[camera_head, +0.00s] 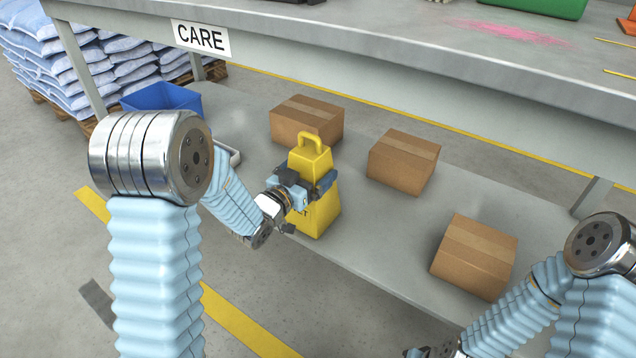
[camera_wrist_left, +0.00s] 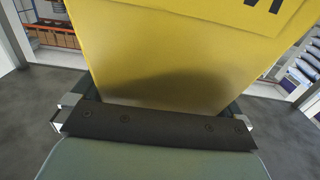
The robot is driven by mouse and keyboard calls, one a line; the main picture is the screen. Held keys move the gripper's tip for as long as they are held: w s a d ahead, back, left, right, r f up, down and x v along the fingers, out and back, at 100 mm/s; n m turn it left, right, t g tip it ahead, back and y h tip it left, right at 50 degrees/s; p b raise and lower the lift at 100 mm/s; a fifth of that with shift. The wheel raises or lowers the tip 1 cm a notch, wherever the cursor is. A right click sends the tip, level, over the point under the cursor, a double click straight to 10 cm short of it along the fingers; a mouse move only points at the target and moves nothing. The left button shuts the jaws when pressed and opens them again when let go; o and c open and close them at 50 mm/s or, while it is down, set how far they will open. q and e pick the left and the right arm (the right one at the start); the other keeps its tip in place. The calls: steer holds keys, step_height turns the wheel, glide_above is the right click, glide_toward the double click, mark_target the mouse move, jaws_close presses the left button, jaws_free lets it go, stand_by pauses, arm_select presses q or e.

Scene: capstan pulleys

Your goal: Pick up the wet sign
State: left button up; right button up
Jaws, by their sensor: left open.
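The wet sign (camera_head: 318,218) is yellow, with a loop handle on top, and stands upright on the lower shelf near its front edge. My left gripper (camera_head: 322,186) is open at the upper middle of the sign, with a finger on its right side. In the left wrist view the sign (camera_wrist_left: 180,60) fills the middle, very close, with part of its dark lettering at the top right. I cannot tell whether the fingers touch it. My right gripper (camera_head: 432,352) shows only partly at the bottom edge, and its fingers are not clear.
Cardboard boxes (camera_head: 306,121) (camera_head: 403,162) (camera_head: 475,256) stand on the lower shelf (camera_head: 375,235) behind and right of the sign. A blue bin (camera_head: 163,98) stands at left. The upper tabletop (camera_head: 400,25) overhangs the shelf's back. Stacked sacks (camera_head: 75,65) lie beyond.

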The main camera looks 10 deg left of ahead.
arm_select(q)
steer(key=c, duration=1.4)
steer(key=shift+o, duration=0.2)
steer(key=shift+r, duration=0.1)
